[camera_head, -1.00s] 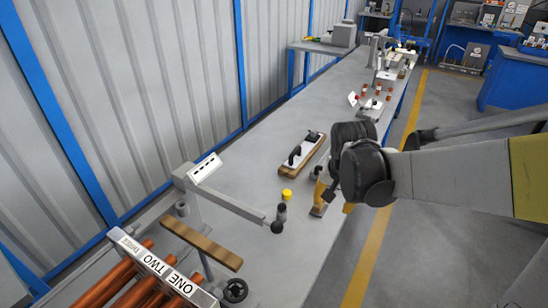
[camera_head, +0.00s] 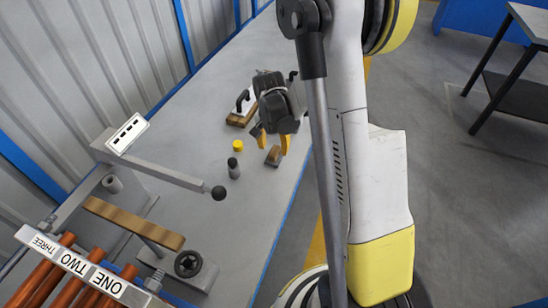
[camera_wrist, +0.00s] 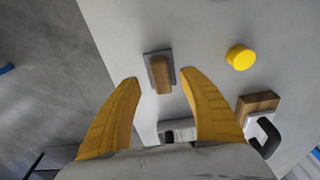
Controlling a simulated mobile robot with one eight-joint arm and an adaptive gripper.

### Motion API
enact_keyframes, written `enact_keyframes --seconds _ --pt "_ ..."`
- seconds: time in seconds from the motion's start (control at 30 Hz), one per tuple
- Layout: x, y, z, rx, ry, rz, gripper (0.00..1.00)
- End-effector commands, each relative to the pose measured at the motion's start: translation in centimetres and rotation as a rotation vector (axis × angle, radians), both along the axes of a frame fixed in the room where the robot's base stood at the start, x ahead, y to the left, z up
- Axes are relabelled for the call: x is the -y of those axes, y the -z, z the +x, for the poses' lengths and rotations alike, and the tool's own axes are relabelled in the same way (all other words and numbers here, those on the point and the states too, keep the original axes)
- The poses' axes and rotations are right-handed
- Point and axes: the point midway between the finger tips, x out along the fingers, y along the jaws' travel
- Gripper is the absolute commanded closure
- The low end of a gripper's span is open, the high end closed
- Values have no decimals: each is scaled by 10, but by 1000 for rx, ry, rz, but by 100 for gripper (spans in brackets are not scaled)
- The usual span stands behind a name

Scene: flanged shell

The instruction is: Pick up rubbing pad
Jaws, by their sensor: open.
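A small grey pad with a wooden block on top, which looks like the rubbing pad (camera_head: 272,156), lies on the grey bench near its right edge. In the wrist view the rubbing pad (camera_wrist: 160,73) shows between and just beyond my two yellow fingertips. My gripper (camera_head: 273,144) is open and empty, its fingers pointing down above the pad. The fingers of my gripper (camera_wrist: 159,76) stand on either side of the pad in the picture, with no contact visible. The exact height gap cannot be told.
A yellow cap (camera_head: 238,145) and a dark cylinder (camera_head: 233,170) stand left of the pad. A lever with a black ball (camera_head: 218,193) reaches over the bench.

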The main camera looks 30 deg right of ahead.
Motion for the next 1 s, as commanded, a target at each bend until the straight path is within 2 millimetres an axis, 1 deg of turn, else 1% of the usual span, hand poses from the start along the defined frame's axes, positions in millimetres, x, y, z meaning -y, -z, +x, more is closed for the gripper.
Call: enact_keyframes --seconds 0.03,0.1,0.23,0.3,0.5,0.57,0.6,0.67,0.7,1.0 --pt "2 9 1 0 1 0 50" --pt "5 21 4 0 0 0 50" --pt "7 41 6 0 -1 0 50" --pt "7 45 6 0 -1 0 50" --pt "7 43 6 0 -1 0 50" --pt "7 43 6 0 -1 0 66" --pt "7 43 6 0 -1 0 78" --pt "7 43 6 0 -1 0 97" --pt "7 43 6 1 -1 -1 100" --pt "7 43 6 0 -1 0 100"
